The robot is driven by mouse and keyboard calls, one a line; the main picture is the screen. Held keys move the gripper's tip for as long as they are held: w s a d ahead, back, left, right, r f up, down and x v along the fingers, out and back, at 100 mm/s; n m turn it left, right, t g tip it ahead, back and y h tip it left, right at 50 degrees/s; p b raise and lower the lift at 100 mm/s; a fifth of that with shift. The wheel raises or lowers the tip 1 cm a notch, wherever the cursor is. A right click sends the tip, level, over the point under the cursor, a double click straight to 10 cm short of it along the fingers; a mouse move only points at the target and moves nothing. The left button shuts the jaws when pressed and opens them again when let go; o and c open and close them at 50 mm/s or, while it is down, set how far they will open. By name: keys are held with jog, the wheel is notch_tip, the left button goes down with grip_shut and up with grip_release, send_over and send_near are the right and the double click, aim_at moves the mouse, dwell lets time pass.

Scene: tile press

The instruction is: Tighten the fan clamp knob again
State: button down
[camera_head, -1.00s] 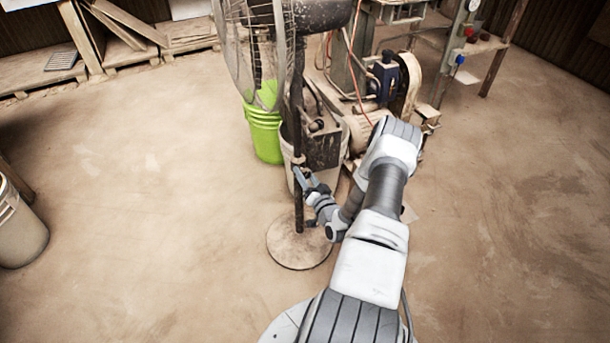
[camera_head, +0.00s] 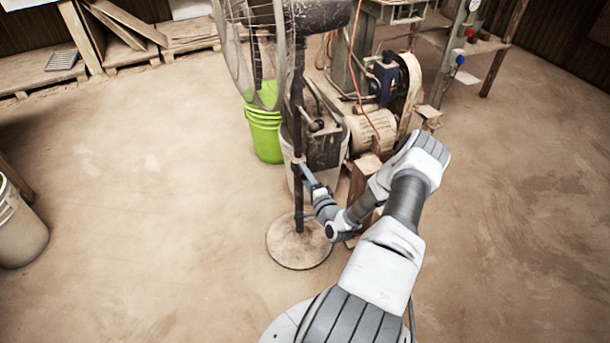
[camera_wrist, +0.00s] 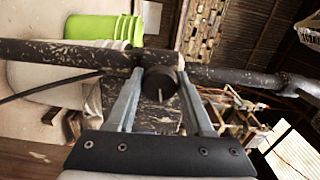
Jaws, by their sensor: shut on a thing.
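The pedestal fan has a dark, worn pole (camera_head: 299,214) on a round dusty base (camera_head: 298,247). In the wrist view, the pole (camera_wrist: 60,53) runs across the picture. The clamp knob (camera_wrist: 160,84), dark and round with a pale mark on its face, sits at the pole in the middle of the wrist view. My gripper (camera_wrist: 160,72) has one finger on each side of the knob and is shut on it. In the head view, my gripper (camera_head: 305,170) reaches the pole from the right, about midway up, and the knob is too small to make out.
The fan's wire cage (camera_head: 240,50) is above. A lime green bucket (camera_head: 265,135) and a whitish bin (camera_head: 330,178) stand behind the pole. A motor (camera_head: 372,130) and the press machinery are at the back right.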

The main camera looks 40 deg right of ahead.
jog(key=shift+a+m, duration=0.1)
jog(key=shift+m, duration=1)
jog(key=shift+c, duration=1.4)
grip_release()
jog(key=p+v, duration=0.4)
jog(key=v, duration=1.3)
jog(key=shift+s, duration=0.25)
